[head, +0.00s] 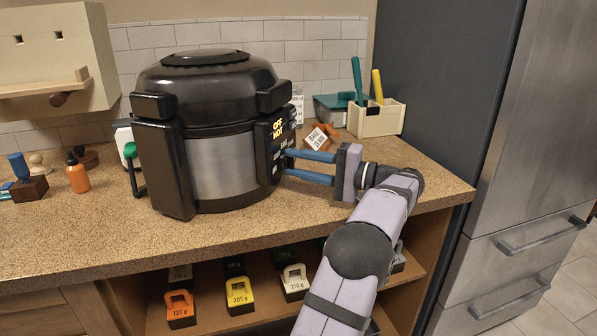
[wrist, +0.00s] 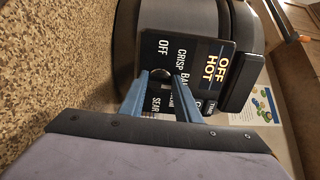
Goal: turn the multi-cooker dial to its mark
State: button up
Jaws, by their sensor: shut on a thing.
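The black and steel multi-cooker (head: 222,165) stands on the counter with its lid closed. Its control panel faces right in the head view, and its display reads "OFF HOT" (wrist: 217,70). The panel (wrist: 197,47) also carries white words including "OFF", "CRISP" and "SEAR". My gripper (head: 285,163) reaches in from the right, its two blue fingers at the panel. In the wrist view the fingers are shut on the dial (wrist: 160,73), a small round knob with only its rim showing. The fingers hide most of it, so its pointer and mark cannot be read.
A wooden caddy (head: 376,121) with teal and yellow handles and a small sign (head: 316,139) stand behind my gripper. An orange bottle (head: 77,176) and stamps are at the left. Labelled weights (head: 240,296) sit on the shelf below. The front counter is clear.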

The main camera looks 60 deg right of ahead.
jog(key=shift+n, duration=0.3)
jog(key=o, duration=1)
jog(key=shift+o, duration=0.2)
jog(key=shift+s+d, duration=0.15)
jog(key=shift+s, duration=1.7)
jog(key=shift+s+d, duration=0.15)
jog(key=shift+s, duration=1.7)
jog(key=shift+r, duration=0.1)
